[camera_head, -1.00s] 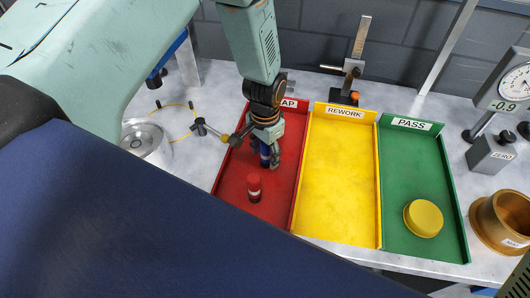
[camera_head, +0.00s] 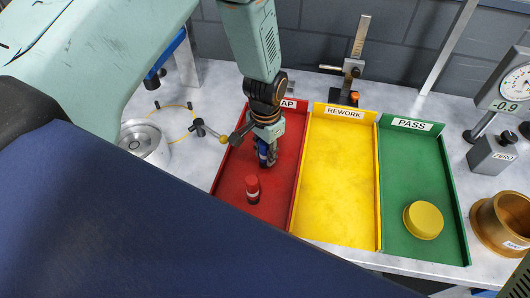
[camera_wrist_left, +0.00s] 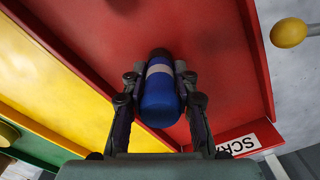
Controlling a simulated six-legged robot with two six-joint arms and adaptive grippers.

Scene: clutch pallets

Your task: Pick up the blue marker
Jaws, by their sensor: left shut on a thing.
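The blue marker (camera_wrist_left: 160,98) is a short blue cylinder with a pale band and a dark end. My left gripper (camera_wrist_left: 158,88) is shut on it, with one finger on each side. In the head view the left gripper (camera_head: 267,160) is over the red tray (camera_head: 228,183), and the blue marker (camera_head: 263,150) shows partly between its fingers. I cannot tell whether the marker touches the tray floor. My right gripper is not in view.
A red marker (camera_head: 252,189) stands in the red tray near the gripper. A yellow tray (camera_head: 338,190) and a green tray (camera_head: 410,170) holding a yellow disc (camera_head: 423,220) lie to the right. A dial stand (camera_head: 495,150) and a brass cup (camera_head: 503,218) are at far right.

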